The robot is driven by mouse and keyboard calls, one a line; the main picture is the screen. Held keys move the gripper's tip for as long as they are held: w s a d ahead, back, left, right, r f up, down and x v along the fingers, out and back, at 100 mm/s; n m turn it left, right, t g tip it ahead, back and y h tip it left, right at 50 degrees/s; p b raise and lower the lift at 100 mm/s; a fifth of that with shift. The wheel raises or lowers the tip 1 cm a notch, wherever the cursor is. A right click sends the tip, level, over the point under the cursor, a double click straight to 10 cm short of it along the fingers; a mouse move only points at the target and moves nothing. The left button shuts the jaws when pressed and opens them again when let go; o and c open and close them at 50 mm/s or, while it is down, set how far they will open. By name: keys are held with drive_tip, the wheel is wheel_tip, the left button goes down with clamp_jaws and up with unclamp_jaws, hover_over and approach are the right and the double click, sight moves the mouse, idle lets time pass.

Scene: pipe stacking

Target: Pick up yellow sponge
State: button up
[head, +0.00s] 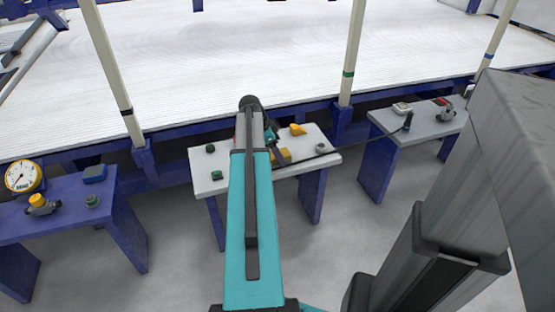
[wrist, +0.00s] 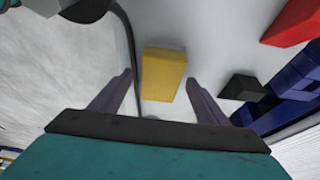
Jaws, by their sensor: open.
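The yellow sponge (wrist: 162,75) is a yellow block lying on the white table, seen in the wrist view just beyond and between my fingers. In the head view a yellow-orange piece of it (head: 285,155) shows beside the end of my arm, partly hidden. My gripper (wrist: 158,82) is open, with one finger to each side of the sponge in the picture and no visible contact. In the head view my arm hides most of the gripper.
A red block (wrist: 292,22) and a small black block (wrist: 243,88) lie to the right in the wrist view. A dark cable or rod (wrist: 132,50) runs close along the sponge's left. The white table (head: 205,163) also holds green-black items (head: 217,175) and an orange-yellow item (head: 297,129).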

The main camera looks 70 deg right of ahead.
drive_tip(key=shift+f, duration=0.1)
idle(0.4)
drive_tip(key=c, duration=1.1)
drive_tip(key=shift+r, duration=0.25)
wheel_tip(320, 180, up, 4)
drive_tip(key=shift+f+p, duration=0.1)
drive_tip(key=shift+p, duration=0.45)
drive_tip(key=s+a, duration=0.1)
drive_tip(key=a, duration=0.3)
drive_tip(key=s+a, duration=0.2)
drive_tip(key=a, duration=0.2)
drive_tip(key=s+a, duration=0.1)
drive_tip(key=a, duration=0.4)
drive_tip(key=shift+s+r+b, duration=0.25)
drive_tip(key=shift+r+b, duration=0.05)
drive_tip(key=shift+b, duration=0.05)
drive_tip(key=shift+a+b, duration=0.15)
drive_tip(key=shift+b, duration=0.2)
